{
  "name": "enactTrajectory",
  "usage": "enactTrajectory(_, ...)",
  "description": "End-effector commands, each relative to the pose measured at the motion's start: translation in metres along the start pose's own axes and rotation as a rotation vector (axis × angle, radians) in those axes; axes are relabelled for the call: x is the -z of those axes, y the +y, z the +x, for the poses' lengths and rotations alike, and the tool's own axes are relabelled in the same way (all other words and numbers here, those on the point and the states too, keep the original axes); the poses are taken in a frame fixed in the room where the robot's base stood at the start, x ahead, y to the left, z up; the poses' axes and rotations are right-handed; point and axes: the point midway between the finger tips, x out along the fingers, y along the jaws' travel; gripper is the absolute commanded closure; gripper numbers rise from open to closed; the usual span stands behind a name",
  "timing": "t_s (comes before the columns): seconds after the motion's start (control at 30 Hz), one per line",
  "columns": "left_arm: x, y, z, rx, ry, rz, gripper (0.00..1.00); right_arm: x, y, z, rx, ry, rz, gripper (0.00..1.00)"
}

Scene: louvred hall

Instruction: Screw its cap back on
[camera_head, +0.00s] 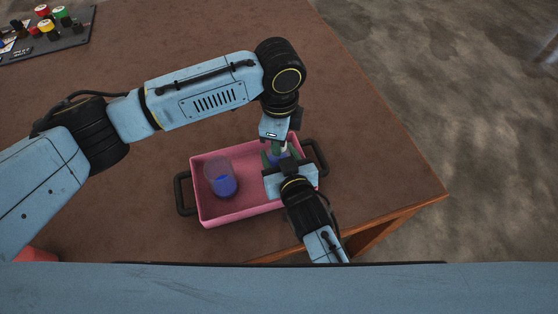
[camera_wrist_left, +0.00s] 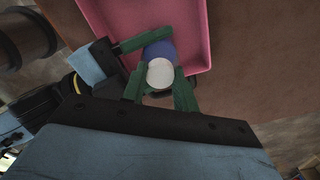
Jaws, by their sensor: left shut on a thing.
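A pink tray (camera_head: 240,215) with black side handles stands on the brown table; it also shows in the left wrist view (camera_wrist_left: 100,15). A blue bottle (camera_wrist_left: 160,50) is at the tray's right end. My right gripper (camera_head: 281,156) reaches in from the front, its green fingers around the bottle. My left gripper (camera_wrist_left: 158,85) comes from above and is shut on a white round cap (camera_wrist_left: 160,73). The cap is over the bottle's top; whether they touch is hidden. In the head view the left fingertips are mostly hidden.
A clear container with blue in its lower part (camera_head: 223,183) stands in the tray's left half. A dark board (camera_head: 50,45) with several coloured caps lies at the far left. A red object (camera_head: 36,254) shows at the near left. The table's right edge is close to the tray.

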Motion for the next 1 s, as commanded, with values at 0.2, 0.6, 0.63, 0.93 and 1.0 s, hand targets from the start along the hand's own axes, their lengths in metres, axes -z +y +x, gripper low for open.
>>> enactTrajectory(0.2,0.0,0.0,0.0,0.0,0.0,0.103,0.98,-0.001,0.0,0.0,0.0,-0.001,0.0,1.0)
enactTrajectory(0.6,0.0,0.0,0.0,0.0,0.0,0.101,0.45,-0.001,0.0,0.0,0.0,-0.002,0.0,1.0)
enactTrajectory(0.63,0.0,0.0,0.0,0.0,0.0,0.101,0.45,-0.001,0.0,0.0,0.0,-0.002,0.0,1.0)
enactTrajectory(0.93,0.0,-0.001,-0.03,0.004,0.001,0.102,0.45,-0.001,0.0,0.0,0.0,-0.002,0.0,1.0)
enactTrajectory(1.0,0.0,-0.001,-0.045,0.005,0.001,0.102,0.45,-0.001,0.0,0.0,0.0,-0.002,0.0,1.0)
